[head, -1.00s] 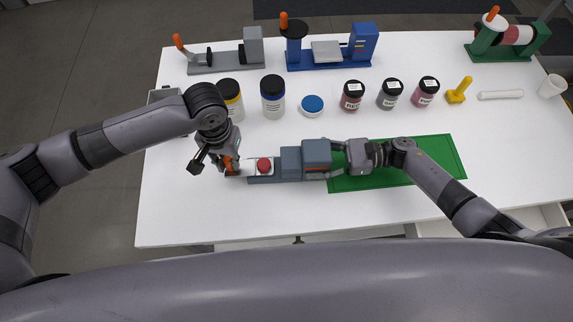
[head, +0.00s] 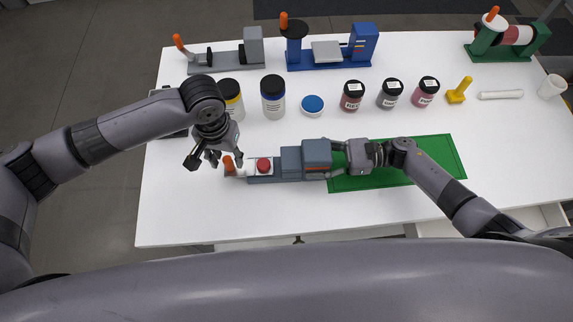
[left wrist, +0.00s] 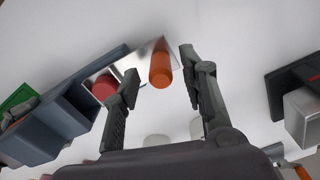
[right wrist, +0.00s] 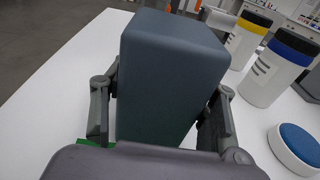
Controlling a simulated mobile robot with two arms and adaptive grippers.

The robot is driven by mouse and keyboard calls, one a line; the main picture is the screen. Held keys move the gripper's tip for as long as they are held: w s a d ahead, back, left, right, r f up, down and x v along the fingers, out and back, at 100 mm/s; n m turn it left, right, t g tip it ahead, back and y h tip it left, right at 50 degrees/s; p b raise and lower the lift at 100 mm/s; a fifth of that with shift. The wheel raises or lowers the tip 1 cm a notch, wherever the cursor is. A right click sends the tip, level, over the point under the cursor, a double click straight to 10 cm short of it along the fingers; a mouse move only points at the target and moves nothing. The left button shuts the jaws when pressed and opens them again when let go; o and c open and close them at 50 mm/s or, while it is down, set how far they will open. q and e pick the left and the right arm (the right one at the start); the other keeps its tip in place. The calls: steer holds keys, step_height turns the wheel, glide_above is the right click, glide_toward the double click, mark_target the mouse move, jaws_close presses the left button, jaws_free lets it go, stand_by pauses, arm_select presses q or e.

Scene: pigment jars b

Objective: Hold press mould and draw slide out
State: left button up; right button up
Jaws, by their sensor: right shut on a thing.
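The blue-grey press mould (head: 291,161) lies on the table's front half. Its pale slide (head: 252,167) sticks out at the left end and carries a red round piece (head: 264,164) and an orange handle (head: 229,165). My left gripper (head: 226,158) is open above the handle; in the left wrist view the handle (left wrist: 160,68) shows between its spread fingers, with gaps on both sides. My right gripper (head: 334,160) is shut on the mould's right end block; the block (right wrist: 168,80) fills the space between its fingers in the right wrist view.
A green mat (head: 430,160) lies under my right gripper. Behind the mould stand a yellow-banded jar (head: 231,100), a blue-banded jar (head: 273,98), a blue-lidded tub (head: 312,106) and several dark-lidded jars. Presses stand along the back. The table's front left is clear.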

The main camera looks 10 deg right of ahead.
arm_select(q)
step_height(320, 180, up, 10)
arm_select(e)
steer(key=shift+s+d+f, duration=0.1)
steer(key=shift+s+f, duration=0.1)
steer(key=shift+f, duration=0.25)
steer(key=o, duration=1.5)
steer(key=shift+w+r, duration=0.15)
steer(key=shift+o, duration=0.5)
steer(key=shift+r, duration=0.15)
steer(key=d, duration=0.8)
steer(key=d+r, duration=0.1)
steer(key=d, duration=0.3)
steer(key=shift+s+r, duration=0.1)
steer(key=shift+s, duration=0.15)
steer(key=shift+a, duration=0.1)
